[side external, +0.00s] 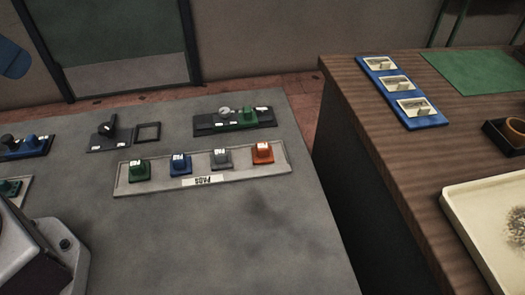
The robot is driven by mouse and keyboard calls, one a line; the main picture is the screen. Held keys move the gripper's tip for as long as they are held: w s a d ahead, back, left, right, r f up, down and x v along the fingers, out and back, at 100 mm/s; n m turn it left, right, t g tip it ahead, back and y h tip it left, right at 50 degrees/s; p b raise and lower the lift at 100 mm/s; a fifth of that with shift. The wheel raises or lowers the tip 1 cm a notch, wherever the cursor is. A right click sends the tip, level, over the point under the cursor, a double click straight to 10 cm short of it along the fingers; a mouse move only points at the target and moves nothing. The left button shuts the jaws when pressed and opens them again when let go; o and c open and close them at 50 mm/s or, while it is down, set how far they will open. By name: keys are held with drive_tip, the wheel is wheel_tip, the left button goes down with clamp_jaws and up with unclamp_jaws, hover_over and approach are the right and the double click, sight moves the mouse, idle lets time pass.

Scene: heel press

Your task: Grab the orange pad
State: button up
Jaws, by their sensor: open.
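The orange pad (262,155) is a small block with a raised grip and a white label. It sits at the right end of a light grey tray (240,176) labelled for pads. In the same tray, in a row to its left, are a grey pad (221,161), a blue pad (180,167) and a green pad (139,173). The pads stand apart from each other. My gripper is not in view.
Behind the tray are a dark rack (205,124) with grey and green pieces, and a dark plate (98,142) beside a black square frame (148,132). A wooden table (370,150) stands right across a gap. The grey table front (240,240) is clear.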

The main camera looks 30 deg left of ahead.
sight(263, 147)
drive_tip(key=w+d+f+m+y, duration=0.3)
drive_tip(key=w+d+f+m, duration=0.2)
drive_tip(key=d+f+m, duration=0.2)
drive_tip(key=w+d+f+m+y, duration=0.3)
drive_tip(key=w+d+f+m, duration=0.3)
drive_tip(key=f, duration=0.5)
drive_tip(key=w+d+f+m+y, duration=0.3)
drive_tip(key=w+d+f+m, duration=0.2)
drive_tip(key=f, duration=0.5)
drive_tip(key=shift+w+d+m, duration=0.2)
drive_tip(key=shift+d+m, duration=1.1)
drive_tip(key=shift+m, duration=0.1)
drive_tip(key=w+d+f+m+t, duration=0.1)
drive_tip(key=m, duration=0.1)
drive_tip(key=w+d+f+m+t, duration=0.1)
drive_tip(key=d+m, duration=0.1)
drive_tip(key=shift+w+f+t, duration=0.3)
drive_tip(key=shift+f, duration=0.05)
drive_tip(key=w+d+r+m+t, duration=0.2)
drive_tip(key=w, duration=0.1)
drive_tip(key=shift+w+d+r, duration=0.1)
drive_tip(key=shift+w+a+m, duration=0.1)
drive_tip(key=shift+a+m, duration=0.1)
drive_tip(key=shift+m, duration=0.2)
drive_tip(key=x, duration=1.2)
drive_tip(key=shift+w+f, duration=0.2)
drive_tip(key=shift+f, duration=0.2)
drive_tip(key=c, duration=0.6)
drive_tip(key=shift+c, duration=0.2)
